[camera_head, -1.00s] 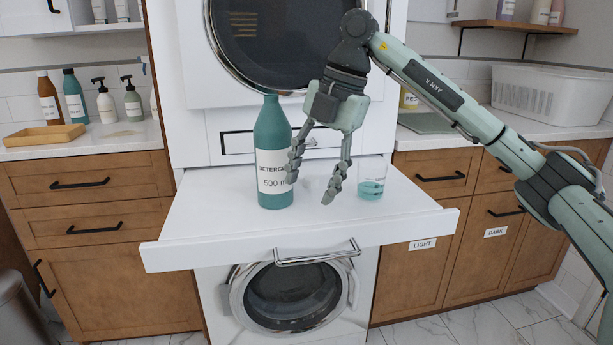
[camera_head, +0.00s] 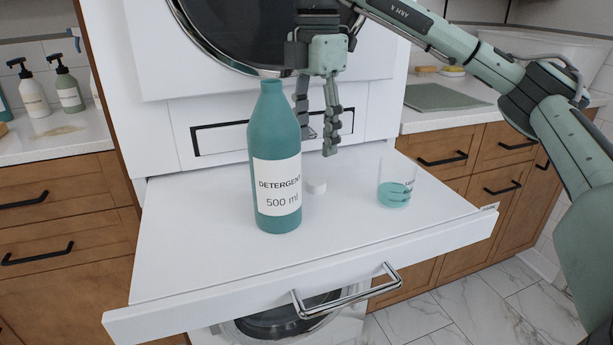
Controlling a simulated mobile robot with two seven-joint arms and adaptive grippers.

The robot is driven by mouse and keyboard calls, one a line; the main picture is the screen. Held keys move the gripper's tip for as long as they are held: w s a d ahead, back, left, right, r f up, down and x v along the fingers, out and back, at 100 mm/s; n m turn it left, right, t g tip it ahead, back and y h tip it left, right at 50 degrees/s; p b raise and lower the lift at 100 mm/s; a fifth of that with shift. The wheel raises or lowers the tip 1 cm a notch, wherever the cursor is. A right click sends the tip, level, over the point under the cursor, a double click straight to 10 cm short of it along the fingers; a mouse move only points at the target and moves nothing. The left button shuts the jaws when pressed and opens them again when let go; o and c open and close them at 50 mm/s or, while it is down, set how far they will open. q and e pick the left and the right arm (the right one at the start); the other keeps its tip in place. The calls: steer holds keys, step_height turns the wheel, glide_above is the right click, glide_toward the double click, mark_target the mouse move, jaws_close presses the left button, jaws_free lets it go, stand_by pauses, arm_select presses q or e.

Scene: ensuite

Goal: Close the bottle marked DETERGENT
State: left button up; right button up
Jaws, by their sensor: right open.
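The teal bottle marked DETERGENT (camera_head: 273,165) stands upright on the white pull-out shelf (camera_head: 190,250). Its neck top shows a pale rim and no cap on it. My left gripper is not in view.
A clear cup (camera_head: 396,184) with teal liquid stands on the shelf to the right. A dryer door (camera_head: 232,35) is above and behind. The shelf's front has a metal handle (camera_head: 345,290). The shelf's left and front parts are clear.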

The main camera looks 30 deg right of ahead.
mark_target(316, 181)
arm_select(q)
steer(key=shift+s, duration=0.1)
arm_select(e)
steer(key=shift+s, duration=0.15)
step_height(316, 181, down, 2)
steer(key=shift+f+b, duration=0.1)
steer(key=shift+b, duration=0.35)
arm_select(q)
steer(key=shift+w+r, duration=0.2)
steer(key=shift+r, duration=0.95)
arm_select(e)
steer(key=shift+f, duration=0.2)
steer(key=shift+f, duration=2.6)
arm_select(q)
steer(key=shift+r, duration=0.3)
arm_select(e)
steer(key=c, duration=0.8)
